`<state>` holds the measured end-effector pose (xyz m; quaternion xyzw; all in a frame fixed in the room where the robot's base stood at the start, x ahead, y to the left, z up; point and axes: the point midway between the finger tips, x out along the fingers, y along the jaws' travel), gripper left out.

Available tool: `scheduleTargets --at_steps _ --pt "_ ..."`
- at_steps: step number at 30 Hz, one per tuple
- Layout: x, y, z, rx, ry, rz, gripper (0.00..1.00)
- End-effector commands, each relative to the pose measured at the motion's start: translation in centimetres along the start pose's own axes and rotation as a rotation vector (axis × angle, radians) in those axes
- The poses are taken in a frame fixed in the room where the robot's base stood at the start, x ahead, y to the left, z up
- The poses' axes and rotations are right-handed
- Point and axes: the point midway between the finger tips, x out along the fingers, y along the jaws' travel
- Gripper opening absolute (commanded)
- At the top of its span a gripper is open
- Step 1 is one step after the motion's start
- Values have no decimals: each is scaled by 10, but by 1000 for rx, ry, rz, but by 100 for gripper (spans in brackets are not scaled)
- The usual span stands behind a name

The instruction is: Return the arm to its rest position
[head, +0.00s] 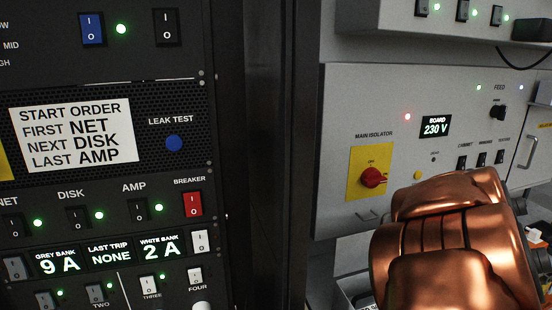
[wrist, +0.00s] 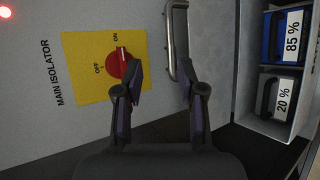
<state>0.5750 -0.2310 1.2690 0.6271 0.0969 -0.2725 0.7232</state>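My gripper (wrist: 160,72) is open and empty in the wrist view, with a wide gap between its two fingers. It is in front of the grey isolator panel (head: 340,110). The red main isolator knob (wrist: 119,62) on its yellow plate (wrist: 82,72) lies just past the left fingertip; I cannot tell whether they touch. In the head view the red knob (head: 372,178) shows left of my copper-coloured arm. The arm hides the gripper there and covers the panel's lower right.
A metal bar handle (wrist: 172,40) stands out near the right finger. A shelf (wrist: 246,105) with a blue 85 % pack (wrist: 284,38) and a dark 20 % pack (wrist: 280,97) is at right. The black rack (head: 110,90) fills the head view's left.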

Motion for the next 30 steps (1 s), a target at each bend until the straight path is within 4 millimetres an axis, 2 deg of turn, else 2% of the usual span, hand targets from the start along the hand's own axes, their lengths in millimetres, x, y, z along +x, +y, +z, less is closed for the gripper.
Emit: scheduleTargets --at_steps 3,7,11,14,16,20,23,27,30 --pt "-17 14 16 133 -108 50 39" --pt "-43 11 36 331 -238 75 39" --pt "-67 -13 46 539 -349 50 39" --pt "-87 -42 45 696 -421 0 39" --pt "-100 -68 39 803 -465 -55 39" --pt "-125 -124 14 983 -535 -202 39" --pt "-149 -168 -16 1100 -575 -344 39" --pt "-188 -225 -68 1213 -621 -576 39" --pt "-222 -260 -104 1255 -647 -746 39"
